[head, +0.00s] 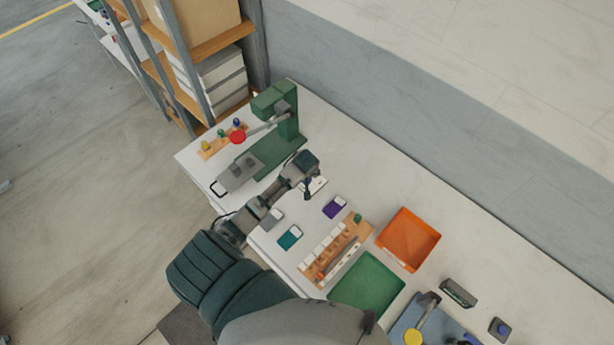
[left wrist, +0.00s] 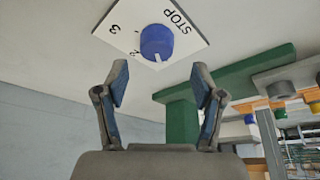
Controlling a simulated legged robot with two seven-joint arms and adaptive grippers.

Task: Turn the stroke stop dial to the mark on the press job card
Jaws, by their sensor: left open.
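The stroke stop dial is a blue round knob (left wrist: 157,42) with a white pointer line, on a white plate (left wrist: 188,54) printed STOP and numbers, one of them a 3. In the left wrist view the pointer faces the lower edge, near a partly hidden number. My left gripper (left wrist: 161,82) is open and empty, its two fingers short of the dial and apart from it. In the head view my left gripper (head: 308,186) is over the white plate (head: 319,184), beside the green press (head: 289,124), and hides most of the dial. I cannot tell which card is the press job card. My right gripper is not in view.
The press has a red-knobbed lever (head: 238,137). Purple (head: 333,208) and teal (head: 289,238) cards lie on the white table. An orange tray (head: 408,240), a green tray (head: 367,284) and a wooden rack (head: 322,268) stand nearer the right. A shelf (head: 215,48) is behind.

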